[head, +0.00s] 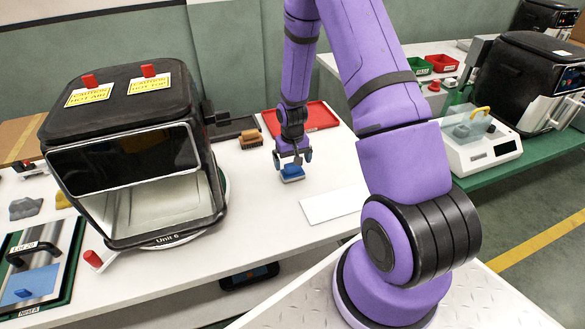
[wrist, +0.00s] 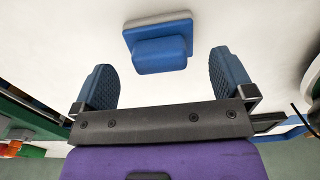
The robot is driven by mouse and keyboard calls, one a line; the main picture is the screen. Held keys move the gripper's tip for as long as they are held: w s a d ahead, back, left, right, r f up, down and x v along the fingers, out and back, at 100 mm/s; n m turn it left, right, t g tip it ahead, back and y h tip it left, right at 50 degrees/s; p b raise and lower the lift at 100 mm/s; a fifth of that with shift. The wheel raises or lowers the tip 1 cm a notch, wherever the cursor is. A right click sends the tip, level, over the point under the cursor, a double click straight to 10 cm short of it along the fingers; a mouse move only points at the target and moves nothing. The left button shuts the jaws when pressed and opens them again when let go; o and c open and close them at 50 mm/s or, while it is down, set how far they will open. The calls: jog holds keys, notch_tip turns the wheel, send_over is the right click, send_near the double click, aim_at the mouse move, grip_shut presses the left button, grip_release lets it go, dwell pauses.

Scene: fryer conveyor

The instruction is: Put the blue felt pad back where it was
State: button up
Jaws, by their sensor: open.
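The blue felt pad (head: 292,173) lies on the white tabletop, right of the Unit 6 machine. It is a blue block with a raised blue grip and a pale layer along its edge. It also shows in the wrist view (wrist: 158,45), top centre. My gripper (head: 293,157) is open and empty, pointing down just above the pad. In the wrist view my gripper (wrist: 161,65) has its two blue ribbed fingers apart, on either side of the pad's grip, with gaps on both sides. I cannot tell whether they reach down to the grip's height.
The black Unit 6 machine (head: 125,150) stands to the left. A brown brush (head: 251,139), a dark tray (head: 233,127) and a red tray (head: 322,116) lie behind the pad. A white sheet (head: 334,204) lies right of it. A plate with a blue piece (head: 40,281) is at far left.

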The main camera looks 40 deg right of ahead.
notch_tip(320, 180, up, 8)
jog(key=shift+f, duration=0.1)
notch_tip(320, 180, up, 13)
jog(key=t, duration=0.1)
send_over(292, 164)
jog(key=s+a, duration=0.2)
jog(key=a, duration=0.1)
jog(key=s+a+r+n+t, duration=0.1)
jog(key=s+a+r, duration=0.1)
jog(key=r, duration=0.3)
jog(key=s+a+r, duration=0.2)
jog(key=s+r, duration=0.1)
jog(key=r, duration=0.2)
jog(key=s+a+r+n+t, duration=0.1)
jog(key=s+a+r, duration=0.2)
jog(key=s+r, duration=0.3)
jog(key=s+a+r+n+t, duration=0.1)
jog(key=s+a+r+t, duration=0.1)
jog(key=s+r, duration=0.5)
jog(key=s+a, duration=0.1)
jog(key=s, duration=0.5)
jog(key=shift+s, duration=0.35)
